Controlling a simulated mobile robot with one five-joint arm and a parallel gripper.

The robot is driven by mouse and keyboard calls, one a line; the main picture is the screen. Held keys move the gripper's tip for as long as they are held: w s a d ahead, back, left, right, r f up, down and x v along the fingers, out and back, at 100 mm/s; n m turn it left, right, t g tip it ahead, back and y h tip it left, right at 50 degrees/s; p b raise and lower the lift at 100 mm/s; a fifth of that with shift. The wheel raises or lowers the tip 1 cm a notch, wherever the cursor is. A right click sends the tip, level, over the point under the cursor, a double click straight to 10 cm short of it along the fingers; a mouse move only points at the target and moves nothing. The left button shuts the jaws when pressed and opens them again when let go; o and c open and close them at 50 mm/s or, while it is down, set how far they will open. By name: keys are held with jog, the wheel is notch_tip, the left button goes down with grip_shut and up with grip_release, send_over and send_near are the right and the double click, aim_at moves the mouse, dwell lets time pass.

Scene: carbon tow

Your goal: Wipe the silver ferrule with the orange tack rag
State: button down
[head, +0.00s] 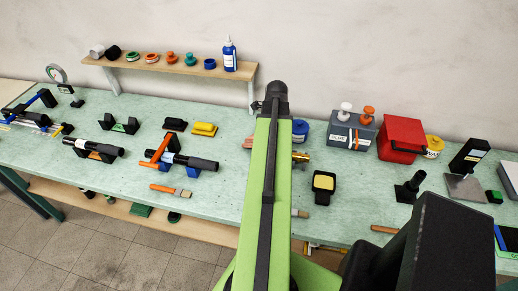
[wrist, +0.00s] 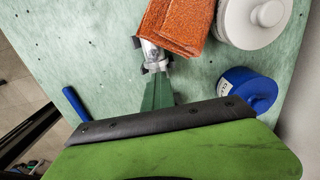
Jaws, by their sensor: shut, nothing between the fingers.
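In the wrist view, an orange tack rag (wrist: 186,26) lies folded at the top middle. A small silver piece, seemingly the ferrule (wrist: 151,52), shows just below and left of the rag, with dark parts at its sides. My green gripper (wrist: 157,76) points at it from below; its jaws are shut and empty. The tips appear very close to the silver piece, but I cannot tell whether they touch. In the head view, my arm hides the gripper and the ferrule; a bit of orange-brown, perhaps the rag (head: 248,143), shows left of the arm.
A white lidded pot (wrist: 254,20) stands right of the rag, and a blue jar (wrist: 247,91) below it. A blue handle (wrist: 75,103) lies left. In the head view, a red box (head: 401,139) and several tools crowd the green bench; a shelf (head: 180,67) is behind.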

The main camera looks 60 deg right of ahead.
jog(key=shift+s+a+f, duration=0.15)
jog(key=shift+s+a, duration=1.35)
jog(key=shift+s, duration=0.3)
